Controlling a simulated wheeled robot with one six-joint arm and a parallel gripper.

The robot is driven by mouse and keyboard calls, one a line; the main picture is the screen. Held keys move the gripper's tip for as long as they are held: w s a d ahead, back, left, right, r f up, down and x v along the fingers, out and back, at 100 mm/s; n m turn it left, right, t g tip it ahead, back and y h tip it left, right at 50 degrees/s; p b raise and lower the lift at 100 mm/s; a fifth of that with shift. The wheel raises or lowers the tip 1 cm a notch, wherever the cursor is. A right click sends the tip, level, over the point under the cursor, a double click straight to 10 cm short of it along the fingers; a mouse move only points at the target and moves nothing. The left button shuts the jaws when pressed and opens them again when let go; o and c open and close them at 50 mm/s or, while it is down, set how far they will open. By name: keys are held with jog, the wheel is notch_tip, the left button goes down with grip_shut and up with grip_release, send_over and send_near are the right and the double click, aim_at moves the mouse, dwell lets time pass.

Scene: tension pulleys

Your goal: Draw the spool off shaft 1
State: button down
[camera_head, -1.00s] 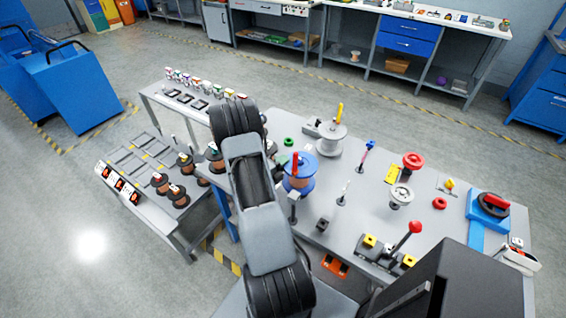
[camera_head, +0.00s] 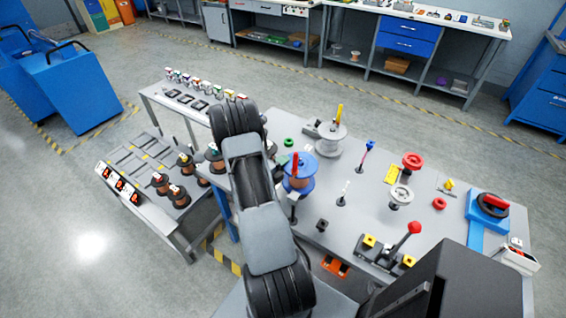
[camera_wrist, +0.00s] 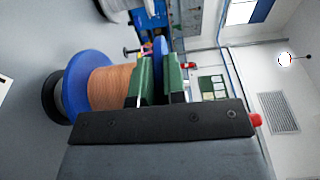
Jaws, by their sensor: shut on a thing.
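The spool has blue flanges and a copper-coloured winding; it shows in the wrist view (camera_wrist: 112,86) lying sideways in the picture, and in the head view at the left part of the table (camera_head: 307,184). Its far blue flange lies between the two green fingers of my gripper (camera_wrist: 160,80), which are shut on it. A dark round base (camera_wrist: 54,96) shows beyond the other flange. In the head view a red tip (camera_head: 295,160) stands up at the spool. My arm hides the gripper there, and the shaft inside the spool is hidden.
A grey spool with a yellow tip (camera_head: 331,138) stands behind on the table (camera_head: 340,235). Thin posts (camera_head: 364,156), a red-topped stand (camera_head: 412,162) and a red lever (camera_head: 413,228) stand to the right. Left, a lower rack (camera_head: 150,150) holds several copper spools.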

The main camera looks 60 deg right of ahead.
jog(key=shift+r, duration=0.3)
jog(key=shift+r+p, duration=1.6)
jog(key=shift+r, duration=0.15)
jog(key=shift+r+p, duration=1.6)
jog(key=shift+p, duration=0.05)
jog(key=shift+r, duration=0.1)
jog(key=shift+r+p, duration=1.6)
jog(key=shift+r, duration=0.05)
jog(key=shift+r, duration=1.7)
